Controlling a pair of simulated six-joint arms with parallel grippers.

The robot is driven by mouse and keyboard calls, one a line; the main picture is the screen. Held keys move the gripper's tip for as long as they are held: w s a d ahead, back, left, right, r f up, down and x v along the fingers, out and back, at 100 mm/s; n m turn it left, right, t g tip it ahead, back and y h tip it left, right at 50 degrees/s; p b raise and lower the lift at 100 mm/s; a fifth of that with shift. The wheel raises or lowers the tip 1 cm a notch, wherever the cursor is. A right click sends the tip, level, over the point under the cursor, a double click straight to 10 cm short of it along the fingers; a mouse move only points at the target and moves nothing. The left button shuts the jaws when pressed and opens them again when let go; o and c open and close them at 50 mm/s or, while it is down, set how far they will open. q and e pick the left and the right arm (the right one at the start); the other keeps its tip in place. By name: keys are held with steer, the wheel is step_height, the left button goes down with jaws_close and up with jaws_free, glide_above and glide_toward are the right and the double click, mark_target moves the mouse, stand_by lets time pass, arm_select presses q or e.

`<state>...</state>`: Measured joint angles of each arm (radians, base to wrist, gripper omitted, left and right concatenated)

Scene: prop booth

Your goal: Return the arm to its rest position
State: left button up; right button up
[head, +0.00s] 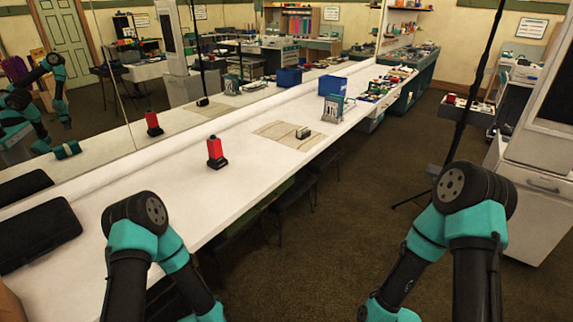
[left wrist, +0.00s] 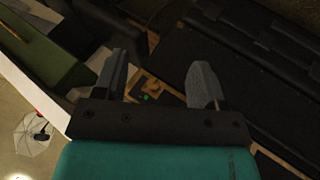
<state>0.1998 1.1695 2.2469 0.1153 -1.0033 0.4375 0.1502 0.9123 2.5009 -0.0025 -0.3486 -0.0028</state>
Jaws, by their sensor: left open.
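My left gripper (left wrist: 165,85) shows in the left wrist view with its two grey fingers spread apart and nothing between them. In the head view my left arm bends down from the lower left beside the white counter, and its gripper is out of frame. My right arm bends down at the lower right, over the carpet, and its gripper is also out of frame.
The long white counter (head: 170,195) runs along a mirror. On it are a red and black object (head: 215,153), a mat (head: 290,134) with a small dark item (head: 303,133), a blue bin (head: 333,86) and a black case (head: 38,235). Carpet (head: 350,200) is open between my arms.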

arm_select(q)
steer(key=s+d+r+m+g+h, duration=0.3)
steer(key=s+r+m+g, duration=0.4)
steer(key=s, duration=0.6)
steer(key=shift+s+d+r+m, duration=0.15)
steer(key=shift+d+r+m, duration=0.2)
steer(key=shift+r+m, duration=0.15)
